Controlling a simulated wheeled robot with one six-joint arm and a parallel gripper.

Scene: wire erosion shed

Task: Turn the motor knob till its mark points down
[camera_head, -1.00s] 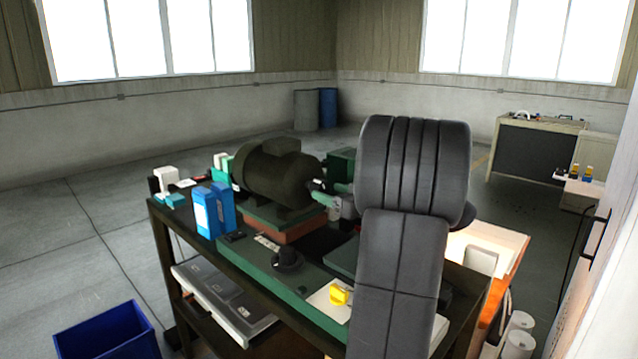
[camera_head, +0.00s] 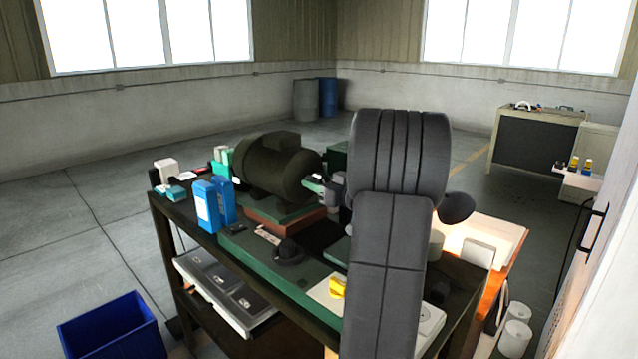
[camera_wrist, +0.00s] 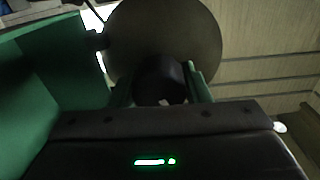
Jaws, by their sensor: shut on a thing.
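In the wrist view the motor's round end plate (camera_wrist: 190,35) fills the upper middle. A black round knob (camera_wrist: 160,76) stands out in front of it, with a small pale mark at its lower edge in the picture. My gripper (camera_wrist: 158,88) has its two green fingers on either side of the knob and is shut on it. In the head view the gripper (camera_head: 320,187) is at the motor's right end, and the knob cannot be made out there.
Blue boxes (camera_head: 207,207) stand left of the motor. A second black knob (camera_head: 288,252) and a yellow piece (camera_head: 338,288) are on the front of the bench. My arm hides the bench's right part. A blue bin (camera_head: 110,330) stands on the floor at left.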

